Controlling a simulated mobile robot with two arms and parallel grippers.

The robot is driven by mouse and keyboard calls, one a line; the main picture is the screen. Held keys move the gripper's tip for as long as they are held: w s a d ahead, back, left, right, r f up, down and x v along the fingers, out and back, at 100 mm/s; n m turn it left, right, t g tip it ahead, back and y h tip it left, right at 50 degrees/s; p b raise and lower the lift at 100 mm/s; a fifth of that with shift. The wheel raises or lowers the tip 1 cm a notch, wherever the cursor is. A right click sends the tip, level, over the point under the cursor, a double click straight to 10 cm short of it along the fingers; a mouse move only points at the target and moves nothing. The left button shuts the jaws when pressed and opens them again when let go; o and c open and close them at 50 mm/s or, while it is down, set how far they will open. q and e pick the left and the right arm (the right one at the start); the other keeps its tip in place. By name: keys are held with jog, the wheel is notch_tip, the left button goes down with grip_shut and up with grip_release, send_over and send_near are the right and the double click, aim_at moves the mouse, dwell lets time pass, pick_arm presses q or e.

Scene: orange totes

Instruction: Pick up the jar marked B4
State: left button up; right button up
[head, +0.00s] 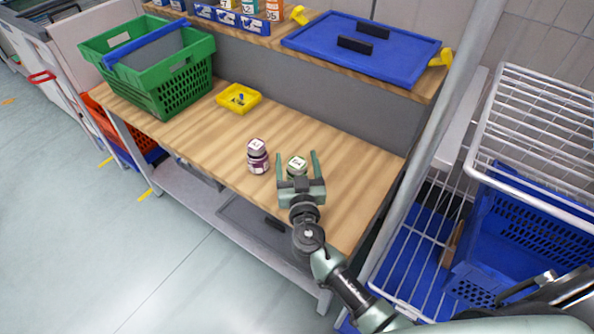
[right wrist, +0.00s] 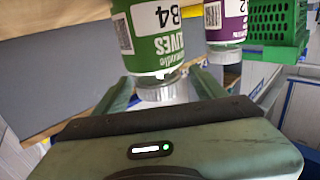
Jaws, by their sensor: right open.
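The jar marked B4 (head: 297,165) has a green label and a pale lid and stands upright on the wooden bench. In the right wrist view the B4 jar (right wrist: 152,35) shows large and appears upside down, its "B4" print readable. My right gripper (head: 297,154) is open, with one finger on each side of this jar; I cannot tell whether either finger touches it. The fingers also show in the right wrist view (right wrist: 160,80). My left gripper is not in view.
A purple-labelled jar (head: 258,157) stands close to the left of the B4 jar. A yellow tray (head: 239,99) and a green crate (head: 165,85) are further left. A shelf above holds a blue lid (head: 330,55). A metal post and wire rack (head: 535,110) stand at right.

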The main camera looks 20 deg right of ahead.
jog(key=shift+w+d, duration=0.25)
jog(key=shift+w, duration=0.9)
jog(key=c, duration=1.4)
grip_shut()
jog(key=shift+r, duration=0.1)
